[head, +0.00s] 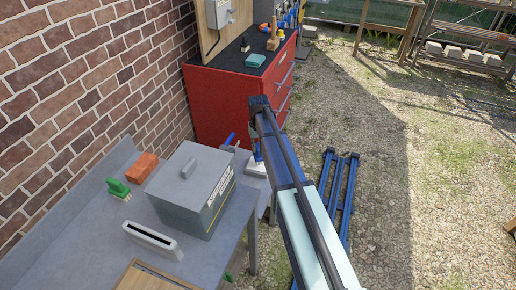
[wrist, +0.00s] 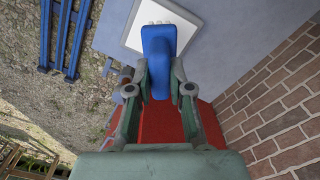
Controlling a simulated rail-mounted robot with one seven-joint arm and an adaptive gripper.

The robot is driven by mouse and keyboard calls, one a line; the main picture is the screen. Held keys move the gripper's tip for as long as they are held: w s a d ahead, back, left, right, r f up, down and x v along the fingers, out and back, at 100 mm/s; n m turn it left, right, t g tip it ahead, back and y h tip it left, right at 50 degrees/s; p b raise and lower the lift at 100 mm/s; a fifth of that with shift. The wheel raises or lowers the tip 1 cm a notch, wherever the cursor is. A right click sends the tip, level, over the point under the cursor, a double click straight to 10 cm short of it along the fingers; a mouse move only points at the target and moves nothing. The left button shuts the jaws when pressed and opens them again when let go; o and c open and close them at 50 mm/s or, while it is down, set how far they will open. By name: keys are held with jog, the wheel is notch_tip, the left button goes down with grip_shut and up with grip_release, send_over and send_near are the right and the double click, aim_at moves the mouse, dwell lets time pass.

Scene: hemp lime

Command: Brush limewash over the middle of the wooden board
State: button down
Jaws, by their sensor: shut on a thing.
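My gripper (wrist: 160,92) is shut on the blue handle of a brush (wrist: 158,50), which stands out between the two fingers in the wrist view. In the head view the blue brush (head: 257,152) shows only in part beside my arm, at the far end of the grey bench. A white, pale-rimmed rectangular thing (wrist: 136,38) lies beyond the handle; I cannot tell whether the brush touches it. A flat light-wood piece (head: 150,277), perhaps the wooden board, shows at the bottom edge of the head view, mostly cut off, well away from my gripper.
The grey bench (head: 85,235) holds a lidded grey box (head: 190,190), a green-handled brush (head: 118,188), an orange block (head: 142,168) and a white slotted holder (head: 152,240). A red tool cabinet (head: 215,100) stands beyond. A brick wall (head: 90,70) bounds the left.

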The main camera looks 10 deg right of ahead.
jog(key=shift+r+p, duration=1.15)
jog(key=shift+r, duration=1.1)
